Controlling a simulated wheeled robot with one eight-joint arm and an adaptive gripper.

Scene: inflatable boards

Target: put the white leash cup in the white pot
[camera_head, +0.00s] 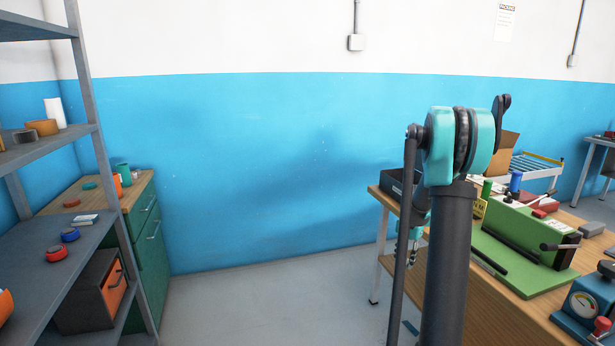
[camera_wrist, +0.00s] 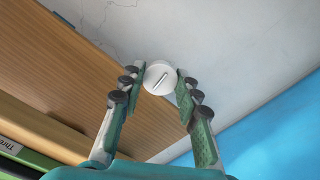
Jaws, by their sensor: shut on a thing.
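The white leash cup (camera_wrist: 158,78) is a small round white piece with a thin grey bar across its face. In the wrist view it sits between the two fingertips of my gripper (camera_wrist: 160,85), which is shut on it. My gripper holds it over the pale floor, beside the wooden table edge. In the head view my gripper is largely hidden behind my arm, and the cup cannot be made out. I cannot identify the white pot in either view. A white cylinder (camera_head: 55,112) stands on the left shelf, but I cannot tell what it is.
A wooden workbench (camera_head: 510,315) on the right carries a green machine (camera_head: 520,240), a gauge device (camera_head: 583,305) and a dark bin (camera_head: 400,186). A grey shelf rack (camera_head: 75,245) and green cabinet (camera_head: 150,245) stand left. The floor (camera_head: 265,305) between is clear.

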